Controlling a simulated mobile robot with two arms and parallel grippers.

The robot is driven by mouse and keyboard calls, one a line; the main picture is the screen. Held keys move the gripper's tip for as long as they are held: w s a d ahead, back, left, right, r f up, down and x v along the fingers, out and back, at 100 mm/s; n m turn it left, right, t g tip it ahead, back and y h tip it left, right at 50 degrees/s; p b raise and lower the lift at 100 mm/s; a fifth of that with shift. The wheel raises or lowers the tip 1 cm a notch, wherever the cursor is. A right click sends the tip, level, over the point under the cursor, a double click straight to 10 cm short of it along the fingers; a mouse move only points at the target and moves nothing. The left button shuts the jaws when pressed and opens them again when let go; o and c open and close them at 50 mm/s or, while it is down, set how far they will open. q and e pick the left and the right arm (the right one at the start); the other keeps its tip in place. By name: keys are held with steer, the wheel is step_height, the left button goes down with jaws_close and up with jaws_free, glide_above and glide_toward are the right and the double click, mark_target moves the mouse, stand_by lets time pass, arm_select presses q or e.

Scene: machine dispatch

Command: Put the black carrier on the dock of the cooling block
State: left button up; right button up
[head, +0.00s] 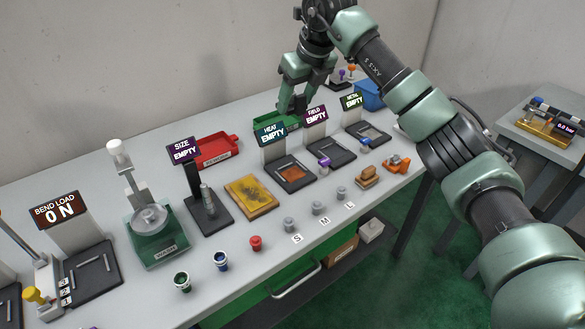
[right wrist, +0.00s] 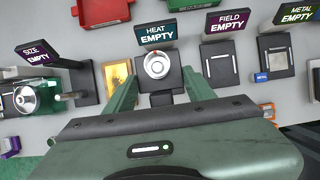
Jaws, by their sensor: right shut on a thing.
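The HEAT station's orange pad (head: 290,173) is bare in the head view. I cannot tell which station is the cooling block. My left gripper is not in view.
A red tray (head: 232,153) and a green tray (head: 266,127) lie at the back. The FIELD (head: 331,151) and METAL (head: 377,133) stations stand right of HEAT. A yellow pad (head: 251,196) lies left. Several small cups and weights line the front.

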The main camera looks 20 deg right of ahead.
steer(key=p, duration=0.4)
glide_above(293, 174)
steer(key=s, duration=0.1)
steer(key=f, duration=1.9)
steer(key=shift+s+d+f, duration=0.1)
steer(key=shift+s+d, duration=0.05)
steer(key=shift+d, duration=0.05)
steer(key=shift+f+b, duration=0.45)
steer(key=shift+f, duration=0.3)
steer(key=shift+r, duration=0.1)
steer(key=o, duration=1.5)
steer(key=shift+s, duration=0.1)
steer(key=shift+c, duration=0.2)
steer(key=shift+r+p, duration=0.55)
steer(key=shift+p, duration=0.15)
steer(key=shift+d+r+b, duration=0.1)
steer(key=shift+r+b, duration=0.15)
steer(key=shift+b, duration=0.05)
steer(key=b+v, duration=0.3)
steer(key=v, duration=0.8)
steer(key=shift+r, duration=0.3)
